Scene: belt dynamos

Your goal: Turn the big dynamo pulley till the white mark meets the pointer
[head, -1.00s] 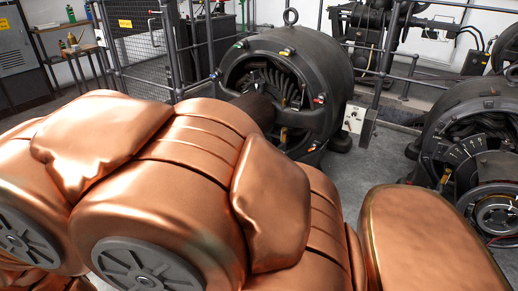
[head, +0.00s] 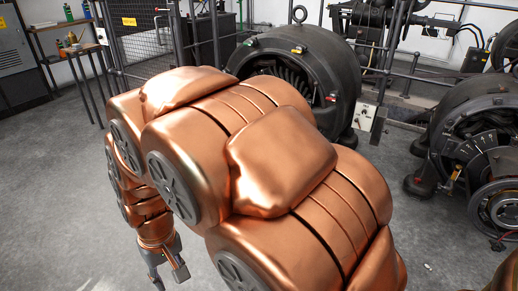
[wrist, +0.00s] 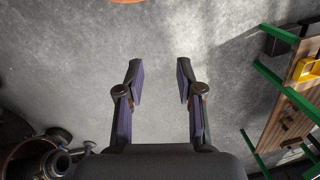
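A large dark dynamo (head: 340,75) with a lifting ring on top stands behind my copper arm in the head view. My arm hides its lower front. A second dark dynamo (head: 455,112) stands at the right, with a fan-shaped plate of white ticks (head: 474,146) on its front. I cannot make out the big pulley, its white mark or the pointer for certain. My gripper (head: 168,272) hangs low at the bottom left of the head view, over the floor and apart from both dynamos. In the wrist view my gripper (wrist: 158,76) is open, with only bare floor between its fingers.
A wooden-topped bench with green legs (wrist: 290,112) stands at the right of the wrist view. Dark round machine parts (wrist: 42,157) show at its lower left. A mesh fence (head: 143,40) and a grey cabinet (head: 18,50) stand behind. The floor (head: 50,210) at left is clear.

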